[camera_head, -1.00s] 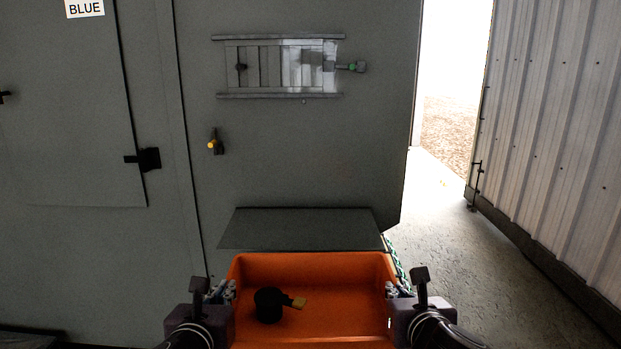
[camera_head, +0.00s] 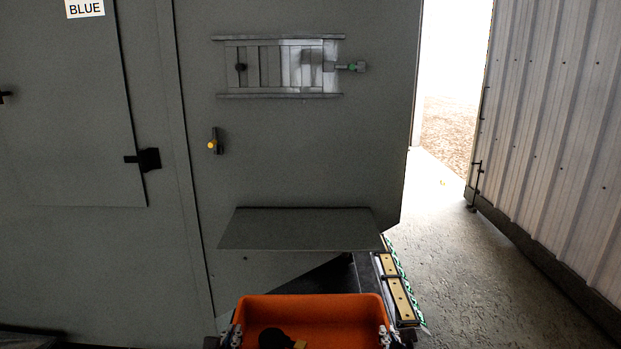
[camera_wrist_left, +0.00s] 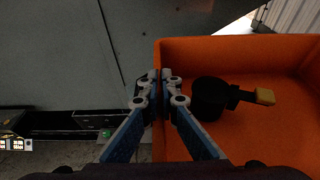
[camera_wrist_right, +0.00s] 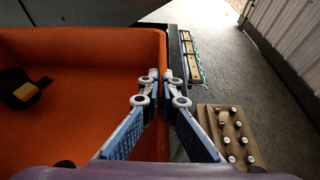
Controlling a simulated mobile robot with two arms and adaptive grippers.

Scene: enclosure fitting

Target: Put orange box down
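The orange box (camera_head: 310,306) is at the bottom of the head view, open side up, with a black round part with a tan tip (camera_head: 275,339) inside. My left gripper (camera_head: 233,336) is shut on the box's left wall, which also shows in the left wrist view (camera_wrist_left: 158,90). My right gripper (camera_head: 388,338) is shut on the box's right wall, seen in the right wrist view (camera_wrist_right: 160,90). The box looks level. Its underside is hidden, so I cannot tell whether it touches anything below.
A grey shelf (camera_head: 300,229) juts from the grey cabinet front (camera_head: 300,150) beyond the box. A dark ledge with tan plates (camera_head: 398,290) lies to the right. In the right wrist view a tan board with several knobs (camera_wrist_right: 230,135) is right of the box. Open floor lies right.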

